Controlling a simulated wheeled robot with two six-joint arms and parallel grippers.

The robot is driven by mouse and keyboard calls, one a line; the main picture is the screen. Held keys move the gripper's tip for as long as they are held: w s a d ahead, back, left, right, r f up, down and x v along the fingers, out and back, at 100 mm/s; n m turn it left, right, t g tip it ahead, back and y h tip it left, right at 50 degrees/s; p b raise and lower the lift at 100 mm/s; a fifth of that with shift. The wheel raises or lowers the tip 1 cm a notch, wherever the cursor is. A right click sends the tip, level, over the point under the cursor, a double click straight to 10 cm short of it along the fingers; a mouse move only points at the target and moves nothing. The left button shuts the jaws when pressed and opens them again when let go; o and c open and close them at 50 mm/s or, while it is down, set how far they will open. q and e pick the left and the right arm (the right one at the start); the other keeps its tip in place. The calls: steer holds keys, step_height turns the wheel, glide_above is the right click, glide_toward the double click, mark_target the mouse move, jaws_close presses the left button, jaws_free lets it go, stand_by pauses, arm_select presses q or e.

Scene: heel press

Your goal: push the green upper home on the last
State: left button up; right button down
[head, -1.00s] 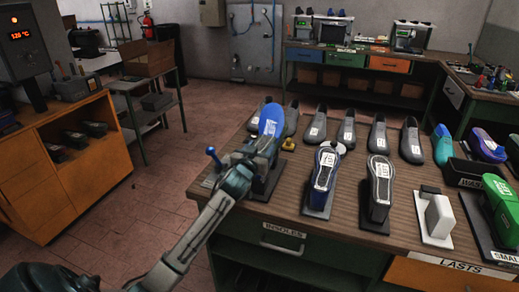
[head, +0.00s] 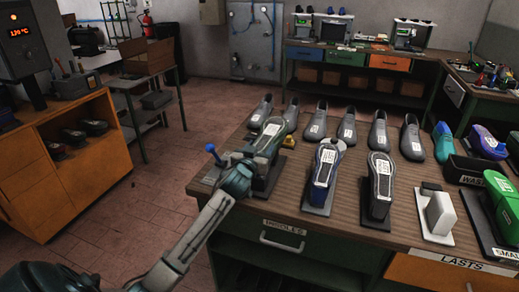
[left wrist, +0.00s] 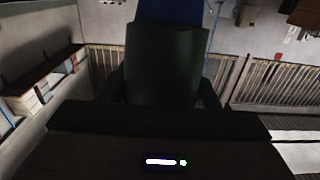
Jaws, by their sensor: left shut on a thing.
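My left gripper (head: 243,170) is at the near-left end of a grey last with a white label (head: 269,138) on the bench's left stand. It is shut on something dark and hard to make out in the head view. In the left wrist view a dark green piece, which looks like the green upper (left wrist: 166,65), fills the space ahead of the dark gripper body, with a blue part (left wrist: 170,10) above it. How far the upper sits on the last is hidden. My right gripper is not in view.
A blue-knobbed lever (head: 211,149) stands left of my gripper. Two labelled lasts, one bluish (head: 325,172) and one grey (head: 381,182), stand to the right, then a white block (head: 439,213). Several grey shoes line the back.

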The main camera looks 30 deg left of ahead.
arm_select(q)
steer(key=shift+f, duration=0.15)
steer(key=o, duration=1.2)
steer(key=shift+c, duration=0.2)
steer(key=shift+s, duration=0.1)
steer(key=b+v, duration=0.3)
steer(key=v, duration=0.7)
steer(key=shift+s, duration=0.25)
